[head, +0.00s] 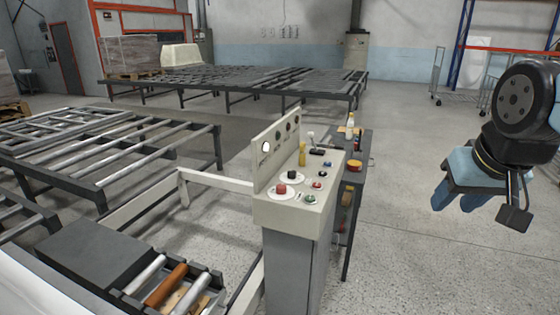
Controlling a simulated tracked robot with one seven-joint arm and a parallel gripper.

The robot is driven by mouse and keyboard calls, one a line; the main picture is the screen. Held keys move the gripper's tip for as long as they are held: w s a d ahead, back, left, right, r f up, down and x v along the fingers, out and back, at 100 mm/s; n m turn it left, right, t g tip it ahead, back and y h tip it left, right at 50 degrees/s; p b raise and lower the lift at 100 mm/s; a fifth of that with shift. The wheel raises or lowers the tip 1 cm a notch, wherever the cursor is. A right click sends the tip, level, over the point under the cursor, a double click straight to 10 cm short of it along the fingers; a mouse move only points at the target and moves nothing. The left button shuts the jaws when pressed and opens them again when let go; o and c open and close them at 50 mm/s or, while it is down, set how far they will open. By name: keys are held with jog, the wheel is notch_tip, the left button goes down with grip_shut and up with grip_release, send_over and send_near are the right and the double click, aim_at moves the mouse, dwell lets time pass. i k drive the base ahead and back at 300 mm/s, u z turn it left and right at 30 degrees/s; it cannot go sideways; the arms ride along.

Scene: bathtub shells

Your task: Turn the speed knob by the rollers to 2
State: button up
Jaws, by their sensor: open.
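A beige control console (300,214) stands on a grey pedestal in the middle of the head view. On its sloped top are a red knob (281,188) on a white dial and a black knob (292,174) on another white dial. The dial marks and any labels are too small to read, so I cannot tell which is the speed knob or its setting. Metal rollers (146,272) lie in a frame at the lower left, beside an orange one. My gripper (456,202) is at the right, open and empty, with blue fingers pointing down, well apart from the console.
The console also has small buttons, a lever and an upright back plate (277,146). A dark side table (356,180) with bottles and tape stands close behind it. Roller conveyors (110,150) fill the left. The floor (420,260) is clear at the right.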

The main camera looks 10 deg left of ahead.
aim_at(292, 174)
jog(key=u, duration=0.25)
jog(key=i, duration=0.85)
jog(key=u, duration=0.35)
jog(key=k, duration=0.85)
jog(key=u, duration=0.2)
jog(key=i, duration=0.85)
jog(key=z, duration=0.1)
